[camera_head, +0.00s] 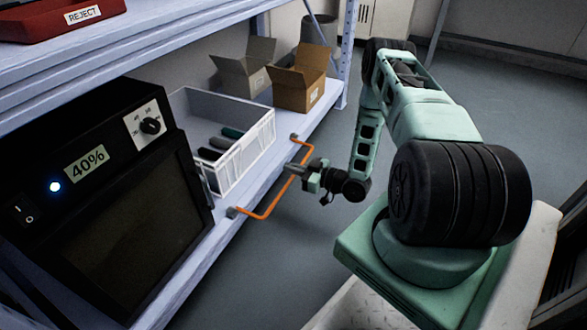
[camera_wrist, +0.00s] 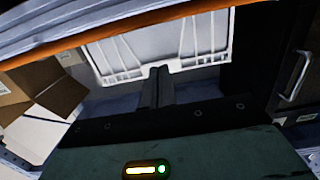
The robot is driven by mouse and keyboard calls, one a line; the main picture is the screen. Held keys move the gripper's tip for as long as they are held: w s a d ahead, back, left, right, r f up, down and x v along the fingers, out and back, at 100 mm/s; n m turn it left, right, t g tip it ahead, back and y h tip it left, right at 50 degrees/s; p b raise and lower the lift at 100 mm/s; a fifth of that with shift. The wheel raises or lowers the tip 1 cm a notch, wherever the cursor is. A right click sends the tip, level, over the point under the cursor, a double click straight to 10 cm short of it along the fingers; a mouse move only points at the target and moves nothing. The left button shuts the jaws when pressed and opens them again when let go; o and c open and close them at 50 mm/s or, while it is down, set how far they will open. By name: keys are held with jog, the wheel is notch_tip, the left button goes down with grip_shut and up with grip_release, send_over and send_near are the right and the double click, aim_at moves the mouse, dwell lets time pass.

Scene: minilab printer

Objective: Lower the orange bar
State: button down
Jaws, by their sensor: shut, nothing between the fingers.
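The orange bar (camera_head: 278,199) is a thin U-shaped rail on two grey brackets at the shelf's front edge, sticking out in front of the white bin. In the wrist view the orange bar (camera_wrist: 130,25) runs slantwise across the top, above my fingers in the picture. My gripper (camera_head: 293,167) is at the middle stretch of the bar, its tips reaching past it toward the bin. In the wrist view my gripper (camera_wrist: 158,75) has its two dark fingers together, with nothing between them. I cannot tell whether the fingers touch the bar.
The white bin (camera_head: 245,150) with several dark items stands behind the bar. A black device (camera_head: 110,190) marked 40% is at left. Open cardboard boxes (camera_head: 300,85) stand farther back. An upper shelf (camera_head: 150,45) overhangs at left.

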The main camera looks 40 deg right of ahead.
notch_tip(320, 180, down, 6)
jog(key=s, duration=0.1)
jog(key=shift+s+d+f, duration=0.2)
jog(key=shift+s+d, duration=0.1)
jog(key=shift+s, duration=0.05)
jog(key=shift+f, duration=0.1)
dwell(0.6)
jog(key=r+p+v, duration=0.1)
jog(key=p+v, duration=0.5)
jog(key=v, duration=1.1)
jog(key=shift+d+r, duration=0.15)
